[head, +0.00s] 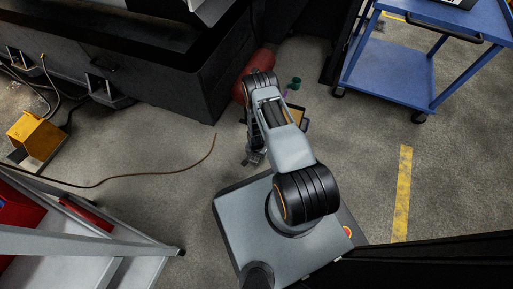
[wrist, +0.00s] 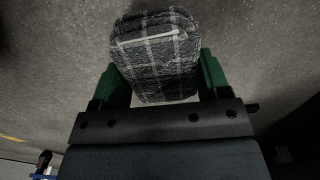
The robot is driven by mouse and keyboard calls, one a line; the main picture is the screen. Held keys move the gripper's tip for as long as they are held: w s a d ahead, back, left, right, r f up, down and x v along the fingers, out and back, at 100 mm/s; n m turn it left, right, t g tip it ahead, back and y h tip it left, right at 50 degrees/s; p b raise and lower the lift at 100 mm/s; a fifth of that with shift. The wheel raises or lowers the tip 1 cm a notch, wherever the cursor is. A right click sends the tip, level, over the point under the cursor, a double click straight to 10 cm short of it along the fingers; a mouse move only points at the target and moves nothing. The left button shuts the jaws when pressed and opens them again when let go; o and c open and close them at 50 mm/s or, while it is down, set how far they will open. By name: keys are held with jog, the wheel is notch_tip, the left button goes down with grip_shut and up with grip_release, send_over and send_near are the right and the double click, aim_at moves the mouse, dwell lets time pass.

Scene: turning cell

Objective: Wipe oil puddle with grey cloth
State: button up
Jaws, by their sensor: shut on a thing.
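The grey cloth (wrist: 155,50) is a dark grey checked, folded pad with pale lines. In the wrist view it sits between the two green fingers of my gripper (wrist: 158,74), which is shut on it. Grey concrete floor lies beyond the cloth. In the head view my gripper (head: 255,157) is low in front of my base, partly hidden by my arm, and I cannot make out the cloth there. I cannot make out an oil puddle in either view; my arm and the cloth hide part of the floor.
A red cylinder (head: 257,62) lies beside the dark machine base (head: 165,85). Small green (head: 295,83) items and a dark tray (head: 302,118) lie past my arm. A blue cart (head: 390,75) stands at upper right. A brown hose (head: 150,173) crosses the left floor, near a yellow box (head: 36,135).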

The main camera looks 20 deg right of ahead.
jog(key=shift+r+p, duration=1.6)
jog(key=shift+r, duration=0.9)
